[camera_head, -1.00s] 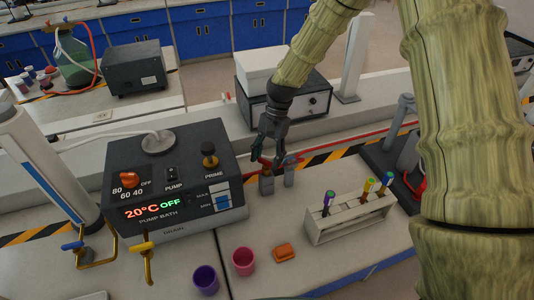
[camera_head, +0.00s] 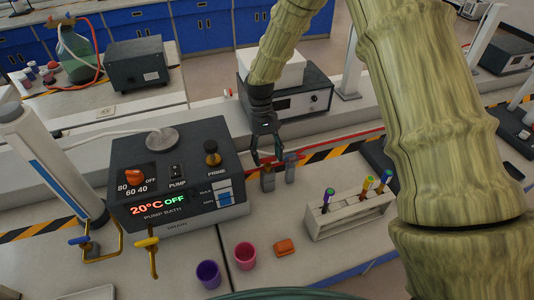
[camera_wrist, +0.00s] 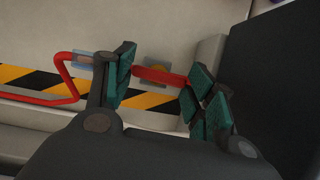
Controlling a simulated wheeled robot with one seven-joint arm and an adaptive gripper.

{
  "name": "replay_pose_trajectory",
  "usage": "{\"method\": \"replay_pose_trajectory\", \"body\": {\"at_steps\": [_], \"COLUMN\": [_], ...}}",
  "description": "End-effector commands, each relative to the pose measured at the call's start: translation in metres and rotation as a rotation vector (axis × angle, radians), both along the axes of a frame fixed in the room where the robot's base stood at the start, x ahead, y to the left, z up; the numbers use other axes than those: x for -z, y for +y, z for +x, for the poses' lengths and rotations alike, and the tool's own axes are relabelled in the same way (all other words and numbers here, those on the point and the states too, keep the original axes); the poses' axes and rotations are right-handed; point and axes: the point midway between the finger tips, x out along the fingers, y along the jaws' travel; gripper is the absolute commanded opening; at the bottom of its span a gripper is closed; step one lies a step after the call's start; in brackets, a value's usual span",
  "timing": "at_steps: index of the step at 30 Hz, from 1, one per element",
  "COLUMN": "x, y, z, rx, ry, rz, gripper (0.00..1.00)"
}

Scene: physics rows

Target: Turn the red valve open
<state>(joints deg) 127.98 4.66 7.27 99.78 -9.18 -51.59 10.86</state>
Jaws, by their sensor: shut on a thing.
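The red valve handle (camera_wrist: 160,76) shows in the wrist view as a short bar spanning the gap between my finger pads. My gripper (camera_wrist: 163,80) is shut on it, with green pads at both ends of the bar. In the head view my gripper (camera_head: 267,157) points down just above the grey valve body (camera_head: 267,180), behind the tube rack. The fingers mostly hide the handle there. A second grey valve body (camera_head: 291,174) stands close on the right. A pale blue part (camera_wrist: 83,58) shows left of the red handle in the wrist view.
A pump bath (camera_head: 170,180) stands left of the valves. A test tube rack (camera_head: 347,214) is front right. Purple (camera_head: 208,274) and pink (camera_head: 245,256) cups and an orange block (camera_head: 284,247) lie in front. A red tube (camera_wrist: 66,85) runs beside the valves.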

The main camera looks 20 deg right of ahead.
Motion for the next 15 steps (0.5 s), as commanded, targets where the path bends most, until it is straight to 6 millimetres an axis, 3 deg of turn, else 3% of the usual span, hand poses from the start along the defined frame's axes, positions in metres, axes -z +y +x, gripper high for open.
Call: {"method": "replay_pose_trajectory", "body": {"at_steps": [15], "x": [-0.0003], "y": [0.0000], "z": [0.0005], "rx": [-0.071], "ry": [-0.001], "rz": [0.000], "gripper": [0.31]}}
